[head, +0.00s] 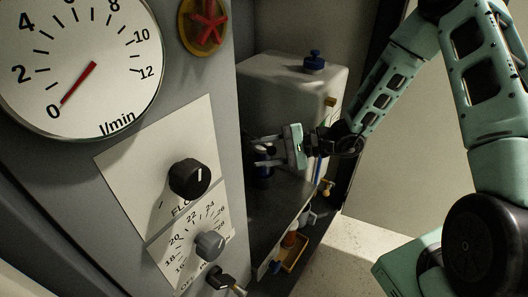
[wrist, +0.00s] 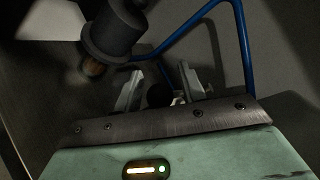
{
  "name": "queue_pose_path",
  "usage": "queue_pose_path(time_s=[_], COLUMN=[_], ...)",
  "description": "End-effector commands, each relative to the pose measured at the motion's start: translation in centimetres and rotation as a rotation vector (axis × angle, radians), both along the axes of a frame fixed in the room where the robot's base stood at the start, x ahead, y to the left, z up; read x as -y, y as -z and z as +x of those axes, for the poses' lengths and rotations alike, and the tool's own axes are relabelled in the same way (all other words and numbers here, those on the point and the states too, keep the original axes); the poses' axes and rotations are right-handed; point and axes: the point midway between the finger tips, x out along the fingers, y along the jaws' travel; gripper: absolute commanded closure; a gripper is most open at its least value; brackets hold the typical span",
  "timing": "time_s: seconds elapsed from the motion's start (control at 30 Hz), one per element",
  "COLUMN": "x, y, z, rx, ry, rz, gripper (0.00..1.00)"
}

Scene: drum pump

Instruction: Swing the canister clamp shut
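My gripper (head: 264,149) reaches from the right into the dark recess in the head view, in front of the pale drum. In the wrist view its two fingers (wrist: 160,72) stand apart. A small dark rounded thing (wrist: 160,95) shows between them; I cannot tell whether they touch it or whether it is the clamp's handle. A dark cylinder (wrist: 115,32) with a brownish tip hangs just beyond the fingers at the upper left, perhaps the canister. In the head view the canister and clamp are not clearly made out behind the gripper and in shadow.
A blue tube (wrist: 242,50) bends close beyond the fingers. The panel at left carries a flow gauge (head: 82,62), a red handle (head: 205,22) and black knob (head: 189,178). An orange tray (head: 292,258) sits low.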

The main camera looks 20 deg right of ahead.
Motion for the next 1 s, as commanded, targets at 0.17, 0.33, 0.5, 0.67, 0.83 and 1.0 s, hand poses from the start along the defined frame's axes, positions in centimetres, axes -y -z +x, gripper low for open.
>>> queue_pose_path(time_s=[0.17,0.33,0.5,0.67,0.83,1.0], x=[0.0,1.2,3.1,3.2,3.3,3.1], y=[0.0,0.0,0.1,0.2,0.3,0.2], z=[0.0,0.3,1.1,1.1,1.1,1.1], rx=[-0.001,-0.001,-0.003,-0.005,-0.006,-0.004], ry=[0.000,0.005,0.007,0.007,0.009,0.005], rz=[0.000,-0.002,-0.003,-0.006,-0.007,-0.004], gripper=[1.00,1.00,1.00,1.00,0.60,0.55])
